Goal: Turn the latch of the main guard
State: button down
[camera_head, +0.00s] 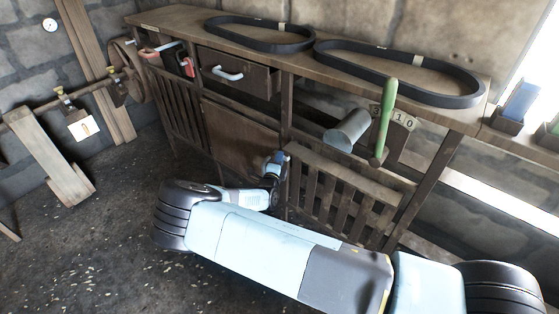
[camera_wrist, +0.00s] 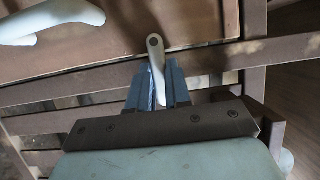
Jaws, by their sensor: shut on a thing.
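The latch (camera_wrist: 155,45) is a small pale lever with a round, holed upper end, in the wrist view at the edge of a brown panel (camera_wrist: 120,45). My gripper (camera_wrist: 158,88) is shut on the lever, one grey-blue finger on each side of it. The lever stands nearly upright in that view, with a slight tilt. In the head view my gripper (camera_head: 276,160) is at the wooden post between a plain panel (camera_head: 238,127) and a slatted panel (camera_head: 335,190). The latch cannot be made out there. Which panel is the main guard is not clear from the head view.
A white handle (camera_wrist: 55,18) is close to the left of the latch in the wrist view. Two black belts (camera_head: 258,33) lie on the bench top (camera_head: 165,18). A grey cylinder (camera_head: 347,130) and a green-handled lever (camera_head: 386,115) stick out at right. Floor is open at left.

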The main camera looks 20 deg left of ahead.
jog(key=shift+f+m, duration=0.15)
jog(key=shift+m, duration=0.15)
jog(key=m+t+h, duration=0.1)
jog(key=m+h, duration=0.1)
jog(key=m, duration=0.5)
jog(key=m+t+h, duration=0.1)
jog(key=m+h, duration=0.2)
jog(key=m, duration=0.4)
jog(key=f+m+h, duration=0.1)
jog(key=m+h, duration=0.2)
jog(key=m, duration=0.4)
jog(key=shift+w+a+m+t, duration=0.15)
jog(key=shift+a+m+t, duration=0.15)
jog(key=shift+t, duration=0.1)
jog(key=shift+m+h, duration=0.3)
jog(key=shift+h, duration=0.1)
jog(key=c, duration=1.1)
grip_release()
jog(key=shift+o, duration=0.2)
jog(key=shift+a+r, duration=0.15)
jog(key=shift+a+r, duration=0.1)
jog(key=shift+a, duration=0.05)
